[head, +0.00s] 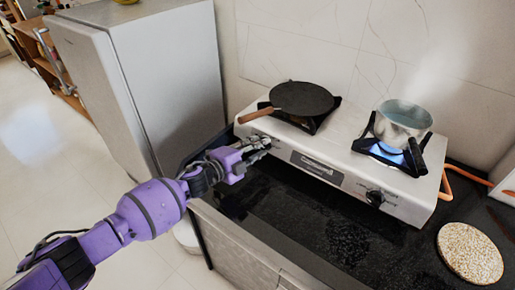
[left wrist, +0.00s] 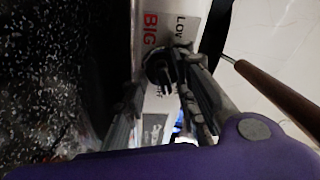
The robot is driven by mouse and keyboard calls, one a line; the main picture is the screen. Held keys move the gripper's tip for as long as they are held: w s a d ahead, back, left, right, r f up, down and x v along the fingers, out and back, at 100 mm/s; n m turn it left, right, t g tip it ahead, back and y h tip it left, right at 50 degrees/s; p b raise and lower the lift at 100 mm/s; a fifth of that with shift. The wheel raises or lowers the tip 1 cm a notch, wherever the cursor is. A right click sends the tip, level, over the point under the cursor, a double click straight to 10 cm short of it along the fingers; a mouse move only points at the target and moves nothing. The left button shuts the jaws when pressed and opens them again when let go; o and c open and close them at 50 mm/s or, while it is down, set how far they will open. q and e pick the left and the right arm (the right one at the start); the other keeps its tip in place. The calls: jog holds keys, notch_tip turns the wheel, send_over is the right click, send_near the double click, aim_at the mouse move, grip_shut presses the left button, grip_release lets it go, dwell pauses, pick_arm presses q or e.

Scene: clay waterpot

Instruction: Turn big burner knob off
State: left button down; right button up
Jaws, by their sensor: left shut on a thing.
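The big burner knob (left wrist: 160,66) is black and sits on the stove's white front panel, beside red "BIG" lettering in the left wrist view. My left gripper (head: 259,145) is at the left end of the stove front. Its fingers are shut on this knob, one on each side, and they hide it in the head view. The white stove (head: 345,182) has a second black knob (head: 375,197) at the right of its front. My right gripper is not in view.
A dark pan (head: 302,98) with a wooden handle (head: 258,114) sits on the left burner, its handle pointing left above my gripper. A metal pot (head: 403,122) stands over a blue flame (head: 387,153) on the right burner. A round mat (head: 470,253) lies on the dark counter. A fridge (head: 160,80) stands at left.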

pick_arm(q)
jog(key=m, duration=0.2)
jog(key=shift+s+d+f+m, duration=0.15)
jog(key=shift+s+d+m, duration=0.05)
jog(key=shift+m, duration=0.2)
jog(key=shift+f+m+g+p, duration=0.1)
jog(key=shift+m+g+p, duration=0.25)
jog(key=shift+m, duration=0.15)
jog(key=shift+a+f, duration=0.15)
jog(key=c, duration=1.5)
grip_release()
jog(key=shift+r, duration=0.25)
jog(key=v, duration=1.2)
